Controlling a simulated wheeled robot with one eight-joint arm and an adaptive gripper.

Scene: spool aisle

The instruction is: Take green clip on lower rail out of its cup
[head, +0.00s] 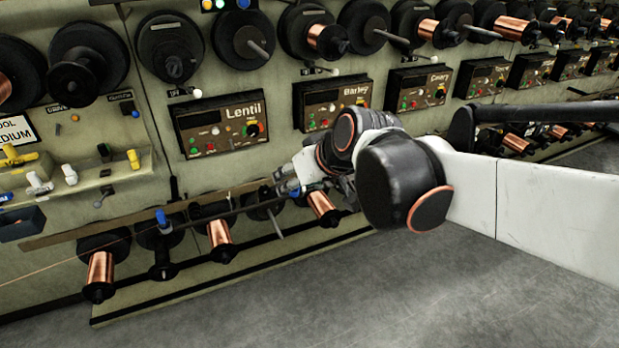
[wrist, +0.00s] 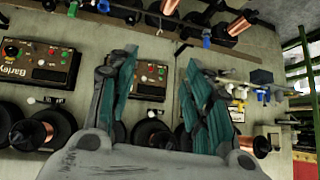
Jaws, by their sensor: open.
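A small green piece (wrist: 72,9), perhaps the green clip, is at the top edge of the wrist view, by the lower rail. It is small and cut close to the frame edge, and I cannot make out its cup. I cannot pick out a green clip in the head view. My gripper (wrist: 158,62) is open, with nothing between its teal-padded fingers. In the head view my gripper (head: 287,187) is close to the lower rail (head: 110,226), below the Barley panel, partly hidden by my wrist. A blue clip (head: 161,217) is farther left on the rail.
Copper spools (head: 220,240) and black spindles stick out below the rail. Panels marked Lentil (head: 222,124) and Barley (head: 331,102) are on the wall above. A ledge at left holds yellow, white and grey clips (head: 70,175). The grey floor (head: 400,300) in front is clear.

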